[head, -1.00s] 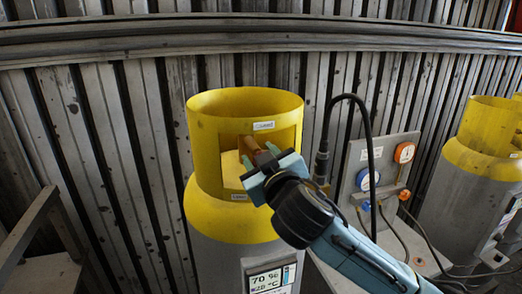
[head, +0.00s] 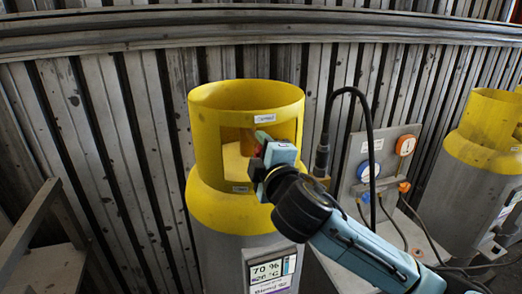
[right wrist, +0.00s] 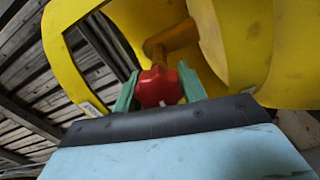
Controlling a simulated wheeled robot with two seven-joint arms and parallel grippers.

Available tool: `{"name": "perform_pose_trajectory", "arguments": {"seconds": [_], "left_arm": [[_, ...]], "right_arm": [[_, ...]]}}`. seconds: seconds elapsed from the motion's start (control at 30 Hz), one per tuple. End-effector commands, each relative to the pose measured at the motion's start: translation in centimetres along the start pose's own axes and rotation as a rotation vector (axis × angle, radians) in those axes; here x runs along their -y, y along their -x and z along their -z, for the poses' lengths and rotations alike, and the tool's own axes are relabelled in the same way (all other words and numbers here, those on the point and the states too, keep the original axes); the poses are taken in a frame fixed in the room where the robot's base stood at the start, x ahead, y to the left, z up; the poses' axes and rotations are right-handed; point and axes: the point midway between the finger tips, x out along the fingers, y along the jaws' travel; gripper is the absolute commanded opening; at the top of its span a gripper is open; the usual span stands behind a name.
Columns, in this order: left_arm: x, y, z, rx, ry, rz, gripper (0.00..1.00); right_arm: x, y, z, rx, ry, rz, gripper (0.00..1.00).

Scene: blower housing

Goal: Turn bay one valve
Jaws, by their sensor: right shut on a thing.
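The valve's red knob (right wrist: 158,87) sits inside the yellow collar (head: 222,125) of the near grey cylinder. In the right wrist view an orange-brown valve body (right wrist: 172,40) stands behind the knob. My right gripper (right wrist: 157,92) has its two green fingers on either side of the knob and is shut on it. In the head view the same gripper (head: 266,160) reaches into the collar's opening and hides most of the valve. A bit of red knob (head: 258,152) shows beside the fingers. My left gripper is not in view.
A grey panel with a red-orange gauge (head: 405,145) and a blue gauge (head: 368,172) stands right of the cylinder. A second yellow-collared cylinder (head: 484,150) stands at the far right. A metal frame (head: 28,220) is at left.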

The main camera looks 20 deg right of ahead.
Motion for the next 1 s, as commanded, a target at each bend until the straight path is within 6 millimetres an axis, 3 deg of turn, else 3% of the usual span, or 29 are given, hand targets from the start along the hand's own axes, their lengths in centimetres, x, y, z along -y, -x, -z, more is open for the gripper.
{"name": "perform_pose_trajectory", "arguments": {"seconds": [0.4, 1.0], "left_arm": [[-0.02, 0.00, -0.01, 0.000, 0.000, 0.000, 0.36], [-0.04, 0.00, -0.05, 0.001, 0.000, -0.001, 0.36]], "right_arm": [[0.03, -0.01, 0.01, -0.001, 0.261, -0.002, 0.19], [0.01, -0.01, -0.01, 0.000, 0.329, -0.002, 0.19]]}}
